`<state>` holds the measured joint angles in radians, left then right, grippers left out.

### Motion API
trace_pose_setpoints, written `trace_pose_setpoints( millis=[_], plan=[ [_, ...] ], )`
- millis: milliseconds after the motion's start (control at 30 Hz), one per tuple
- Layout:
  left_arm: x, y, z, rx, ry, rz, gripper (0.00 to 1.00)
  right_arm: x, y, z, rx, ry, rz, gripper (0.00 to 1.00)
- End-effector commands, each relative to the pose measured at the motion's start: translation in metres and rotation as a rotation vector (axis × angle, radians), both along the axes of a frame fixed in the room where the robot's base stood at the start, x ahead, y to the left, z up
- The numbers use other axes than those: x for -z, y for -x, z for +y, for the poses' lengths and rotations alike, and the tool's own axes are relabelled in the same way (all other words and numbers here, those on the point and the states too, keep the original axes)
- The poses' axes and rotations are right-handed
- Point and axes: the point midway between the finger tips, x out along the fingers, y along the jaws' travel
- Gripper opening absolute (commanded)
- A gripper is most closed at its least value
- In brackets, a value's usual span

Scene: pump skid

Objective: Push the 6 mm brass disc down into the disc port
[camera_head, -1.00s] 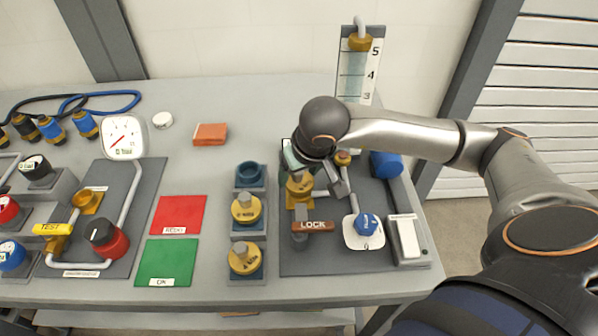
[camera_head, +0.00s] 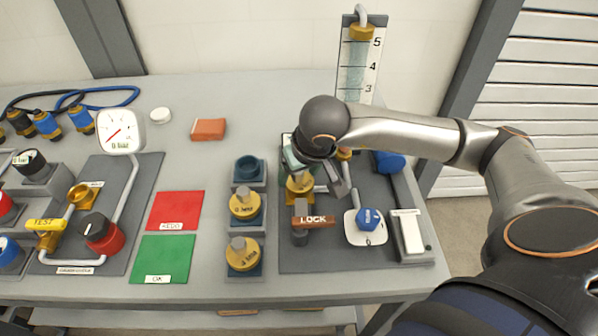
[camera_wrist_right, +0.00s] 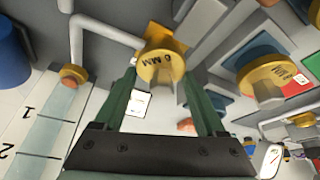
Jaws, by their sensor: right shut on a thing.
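The 6 mm brass disc (camera_wrist_right: 161,67), marked "6 MM", shows in the wrist view between the fingers of my right gripper (camera_wrist_right: 160,85). The gripper is shut on it. In the head view the right gripper (camera_head: 335,178) reaches over the brass disc port (camera_head: 299,188) on the dark skid plate, and the wrist partly covers that spot. The disc is at the brass port; how deep it sits cannot be told. My left gripper is not in view.
A brown LOCK handle (camera_head: 314,221) stands just in front of the port. A blue knob (camera_head: 369,219) is to its right. Two other brass discs (camera_head: 245,205) (camera_head: 242,254) sit in a holder to the left. A sight glass (camera_head: 357,68) stands behind.

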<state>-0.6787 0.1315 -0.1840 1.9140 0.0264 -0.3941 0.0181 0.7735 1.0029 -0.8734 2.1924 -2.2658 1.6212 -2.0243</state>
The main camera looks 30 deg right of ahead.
Motion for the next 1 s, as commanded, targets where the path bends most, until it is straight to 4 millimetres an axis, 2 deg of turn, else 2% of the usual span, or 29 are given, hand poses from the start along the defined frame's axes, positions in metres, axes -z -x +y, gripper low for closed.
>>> trace_pose_setpoints(
  millis=[467, 500, 700, 1000],
  plan=[
    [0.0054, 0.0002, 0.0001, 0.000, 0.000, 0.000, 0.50, 0.0045, 0.0000, 0.0000, 0.000, 0.000, 0.000, 0.06],
    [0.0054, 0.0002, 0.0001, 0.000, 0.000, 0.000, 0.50, 0.0045, 0.0000, 0.0000, 0.000, 0.000, 0.000, 0.76],
    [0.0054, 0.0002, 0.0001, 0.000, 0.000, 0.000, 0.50, 0.0046, 0.0001, 0.0000, 0.000, 0.000, 0.000, 0.99],
    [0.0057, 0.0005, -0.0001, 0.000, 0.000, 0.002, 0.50, 0.0050, 0.0002, 0.0000, 0.000, 0.000, 0.001, 1.00]
  ],
)
